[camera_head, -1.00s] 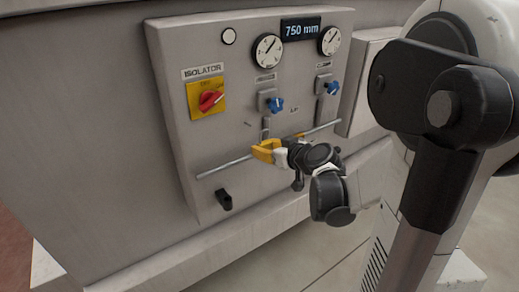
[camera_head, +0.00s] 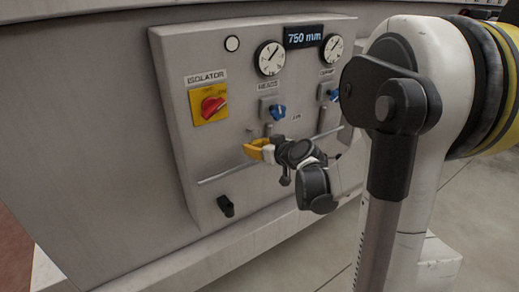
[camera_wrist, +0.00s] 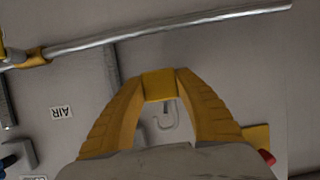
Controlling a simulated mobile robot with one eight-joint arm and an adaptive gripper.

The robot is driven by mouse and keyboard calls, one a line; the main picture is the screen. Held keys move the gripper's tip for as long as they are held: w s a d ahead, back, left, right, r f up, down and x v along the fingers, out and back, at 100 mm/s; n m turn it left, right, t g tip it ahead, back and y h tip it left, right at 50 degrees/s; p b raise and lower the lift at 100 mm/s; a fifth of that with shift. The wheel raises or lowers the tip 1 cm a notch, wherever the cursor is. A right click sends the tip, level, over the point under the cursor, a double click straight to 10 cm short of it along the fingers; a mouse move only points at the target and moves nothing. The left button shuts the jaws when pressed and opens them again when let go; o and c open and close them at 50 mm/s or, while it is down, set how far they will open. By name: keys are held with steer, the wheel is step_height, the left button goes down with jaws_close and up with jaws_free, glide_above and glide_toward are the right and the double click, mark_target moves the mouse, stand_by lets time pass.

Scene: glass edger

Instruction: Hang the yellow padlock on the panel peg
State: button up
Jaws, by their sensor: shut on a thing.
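My gripper (camera_head: 257,149) has yellow fingers and is in front of the panel (camera_head: 180,150), left of centre. In the wrist view my gripper (camera_wrist: 160,90) is shut on the yellow padlock (camera_wrist: 159,84), whose body sits between the fingertips. The padlock's pale shackle (camera_wrist: 168,118) points down in that view, which is turned roughly upside down. The fingers mostly hide the padlock in the head view. A small mark or peg (camera_head: 251,130) shows on the panel just above my gripper; I cannot tell which.
A metal rail (camera_head: 225,172) crosses the lower panel and also spans the wrist view (camera_wrist: 150,35). The red isolator switch (camera_head: 212,106), blue valve knob (camera_head: 277,112) and gauges (camera_head: 270,58) are above. A black fitting (camera_head: 225,206) sticks out below the rail.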

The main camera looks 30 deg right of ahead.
mark_target(251, 144)
steer(key=shift+w+f, duration=0.15)
steer(key=shift+w, duration=1)
steer(key=shift+w+f+b, duration=0.4)
steer(key=shift+w+b, duration=0.1)
steer(key=shift+b, duration=0.15)
steer(key=o, duration=1.3)
steer(key=shift+c, duration=0.2)
